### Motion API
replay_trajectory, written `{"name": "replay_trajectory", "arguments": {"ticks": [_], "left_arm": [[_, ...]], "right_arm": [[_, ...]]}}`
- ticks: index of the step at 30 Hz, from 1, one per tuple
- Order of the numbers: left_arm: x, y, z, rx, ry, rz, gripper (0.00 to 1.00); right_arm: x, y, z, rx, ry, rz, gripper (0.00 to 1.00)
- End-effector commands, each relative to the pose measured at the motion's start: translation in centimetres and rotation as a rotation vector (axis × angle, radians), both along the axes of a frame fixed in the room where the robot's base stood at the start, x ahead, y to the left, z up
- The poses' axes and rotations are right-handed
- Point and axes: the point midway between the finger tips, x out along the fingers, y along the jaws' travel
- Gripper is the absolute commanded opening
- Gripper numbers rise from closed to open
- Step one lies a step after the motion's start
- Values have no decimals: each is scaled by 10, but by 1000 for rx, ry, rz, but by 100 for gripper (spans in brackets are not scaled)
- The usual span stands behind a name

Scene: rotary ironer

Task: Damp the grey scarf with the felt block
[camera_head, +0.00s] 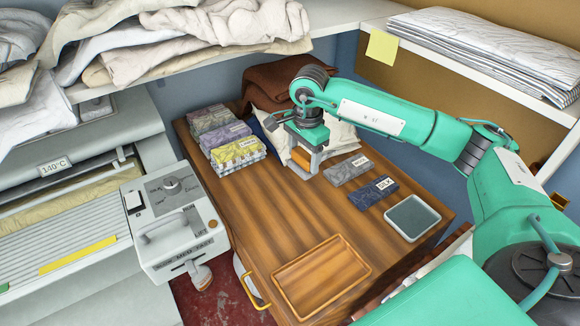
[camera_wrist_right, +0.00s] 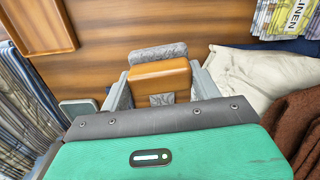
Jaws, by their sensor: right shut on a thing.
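In the right wrist view the block (camera_wrist_right: 160,76) sits between the two fingers. The grey scarf (camera_head: 348,169) lies folded with a pale label on the wooden table, just right of the block in the head view. The block looks apart from the scarf, held above the table; the exact gap is unclear. My left gripper is not in view.
A dark blue folded scarf labelled SILK (camera_head: 377,191) and a shallow grey tray (camera_head: 412,218) lie right of the grey scarf. An empty wooden tray (camera_head: 281,283) is at the front. Folded linen stacks (camera_head: 237,153) and a white cushion (camera_head: 338,137) stand behind. The ironer (camera_head: 172,225) is left.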

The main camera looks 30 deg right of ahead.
Motion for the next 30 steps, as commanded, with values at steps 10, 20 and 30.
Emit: {"name": "replay_trajectory", "arguments": {"ticks": [10, 20, 30], "left_arm": [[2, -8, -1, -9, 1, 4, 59], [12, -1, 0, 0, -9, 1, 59], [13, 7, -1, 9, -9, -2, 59]], "right_arm": [[17, -81, -8, 13, 21, -784, 45], [17, -152, -14, 12, 37, -1442, 45], [15, -178, -17, 9, 41, -1682, 45]]}}
